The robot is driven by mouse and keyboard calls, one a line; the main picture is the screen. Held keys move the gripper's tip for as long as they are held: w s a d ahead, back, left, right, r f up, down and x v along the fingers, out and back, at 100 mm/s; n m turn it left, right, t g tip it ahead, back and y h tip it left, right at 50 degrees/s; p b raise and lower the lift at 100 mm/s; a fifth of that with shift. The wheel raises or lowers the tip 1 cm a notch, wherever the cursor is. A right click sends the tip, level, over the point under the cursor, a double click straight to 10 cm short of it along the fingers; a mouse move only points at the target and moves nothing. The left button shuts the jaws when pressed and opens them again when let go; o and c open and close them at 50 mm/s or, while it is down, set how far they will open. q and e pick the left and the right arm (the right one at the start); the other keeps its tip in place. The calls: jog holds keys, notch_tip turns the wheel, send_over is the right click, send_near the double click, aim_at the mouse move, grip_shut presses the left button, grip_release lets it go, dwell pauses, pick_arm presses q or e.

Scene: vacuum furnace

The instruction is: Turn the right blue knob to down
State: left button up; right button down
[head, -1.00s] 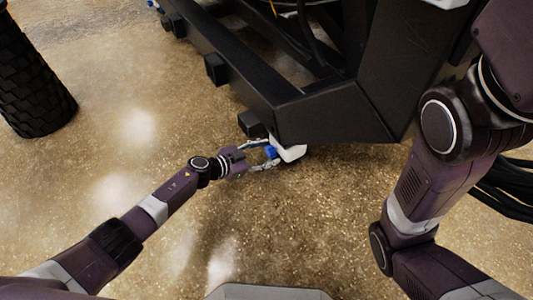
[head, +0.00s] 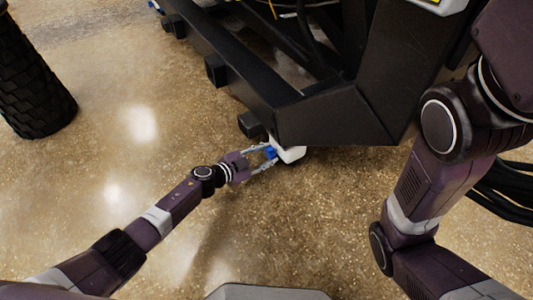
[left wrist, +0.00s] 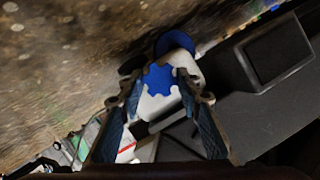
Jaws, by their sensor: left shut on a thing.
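The blue knob (head: 270,153) sits on a white housing (head: 291,153) under the near corner of the black frame. In the left wrist view the knob (left wrist: 160,78) is lobed and faces the camera, with the white housing (left wrist: 158,104) behind it. My left gripper (head: 268,157) has its fingers on either side of the knob and is shut on it; its fingers also show in the left wrist view (left wrist: 161,88). The knob's turn angle is hard to read. My right arm stands at the right of the head view, its gripper out of the picture.
The black frame (head: 335,115) runs above and behind the knob, with a black block (head: 251,125) close by. Black cables (head: 503,190) lie at the right. A ribbed black column (head: 32,85) stands at far left. Open speckled floor lies around my left arm.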

pick_arm(q)
jog(key=shift+s+d+f+m+t+b, duration=0.1)
jog(key=shift+f+m+t+b, duration=0.1)
jog(key=shift+m+t+b, duration=0.6)
jog(key=shift+m+y, duration=0.3)
jog(key=shift+m, duration=0.3)
jog(key=shift+r+b, duration=0.1)
jog(key=shift+b, duration=0.2)
jog(key=o, duration=1.2)
jog(key=shift+c, duration=0.2)
jog(key=shift+s+a, duration=0.35)
jog(key=shift+a, duration=0.05)
jog(key=v, duration=1.1)
jog(key=shift+s+d, duration=0.15)
